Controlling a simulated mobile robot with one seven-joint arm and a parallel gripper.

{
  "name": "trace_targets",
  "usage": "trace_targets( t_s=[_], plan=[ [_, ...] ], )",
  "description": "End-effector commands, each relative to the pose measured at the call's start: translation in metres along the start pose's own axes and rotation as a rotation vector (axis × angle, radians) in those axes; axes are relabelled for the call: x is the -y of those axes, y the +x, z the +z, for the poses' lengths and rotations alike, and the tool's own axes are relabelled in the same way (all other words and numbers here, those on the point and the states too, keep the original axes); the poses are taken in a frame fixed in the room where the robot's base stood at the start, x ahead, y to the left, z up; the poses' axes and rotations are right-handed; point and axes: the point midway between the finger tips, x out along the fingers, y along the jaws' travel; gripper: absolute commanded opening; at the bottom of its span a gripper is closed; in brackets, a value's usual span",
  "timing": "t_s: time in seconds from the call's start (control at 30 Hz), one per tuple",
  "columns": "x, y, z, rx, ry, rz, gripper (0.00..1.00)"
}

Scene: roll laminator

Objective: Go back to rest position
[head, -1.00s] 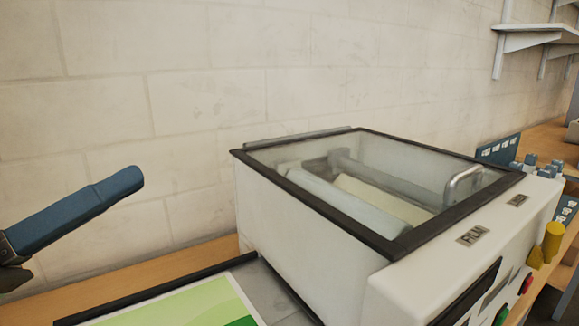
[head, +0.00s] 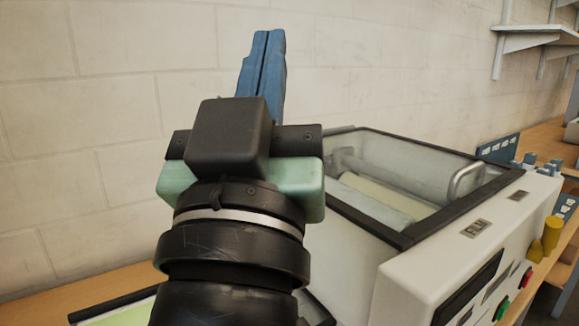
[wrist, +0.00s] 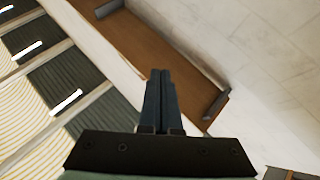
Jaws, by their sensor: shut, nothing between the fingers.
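My gripper (head: 263,55) stands up in front of the wall in the head view, its two blue fingers together and empty. My black and mint-green wrist hides the left part of the laminator. In the wrist view the shut fingers (wrist: 160,80) point away from the camera, with nothing between them. The white roll laminator (head: 430,240) is to the right of my gripper, its clear black-framed lid (head: 415,180) down over the rollers. My gripper is apart from it.
A shelf (head: 535,38) is on the wall at the upper right. Yellow knobs (head: 551,232), a red button (head: 527,277) and a green button (head: 502,309) are on the laminator's front. A partly hidden green sheet (head: 120,316) lies at the lower left. The wall space above is clear.

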Motion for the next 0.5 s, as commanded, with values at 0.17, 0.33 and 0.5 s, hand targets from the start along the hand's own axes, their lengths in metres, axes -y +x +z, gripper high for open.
trace_targets(
  t_s=[0.17,0.33,0.5],
  plan=[
    [-0.028,-0.007,-0.066,-0.176,0.139,-0.050,0.00],
    [-0.029,0.024,-0.102,-0.168,0.135,-0.050,0.00],
    [-0.031,0.049,-0.135,-0.166,0.135,-0.051,0.00]
  ],
)
